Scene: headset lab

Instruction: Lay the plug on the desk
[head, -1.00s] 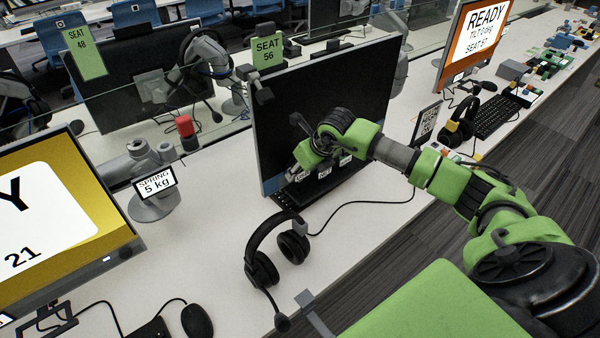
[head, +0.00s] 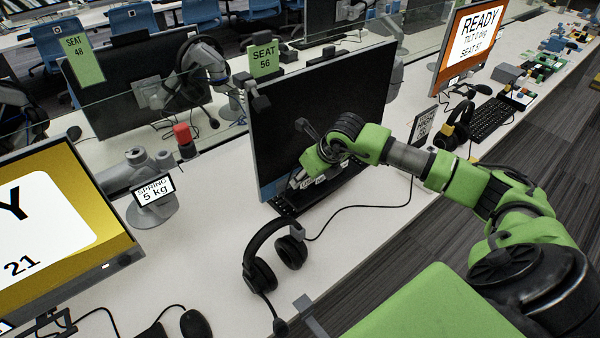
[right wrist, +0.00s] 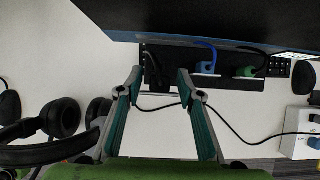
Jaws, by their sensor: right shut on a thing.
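A dark plug (right wrist: 155,72) shows between the fingertips of my right gripper (right wrist: 160,78) in the right wrist view. The fingers are closed on it; its outline is hard to make out against the dark panel (right wrist: 180,58) behind. Blue (right wrist: 208,68) and green (right wrist: 247,71) plugs sit to its right on that panel. In the head view my right gripper (head: 303,172) is low in front of the black monitor (head: 330,105) and hides the plug. The white desk (head: 365,222) lies below. My left gripper is not in view.
A headset (head: 270,262) lies on the desk in front of the monitor, its black cable (head: 352,206) curving rightward. A keyboard (head: 283,206) shows below the monitor. A spring stand (head: 155,205) is at left.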

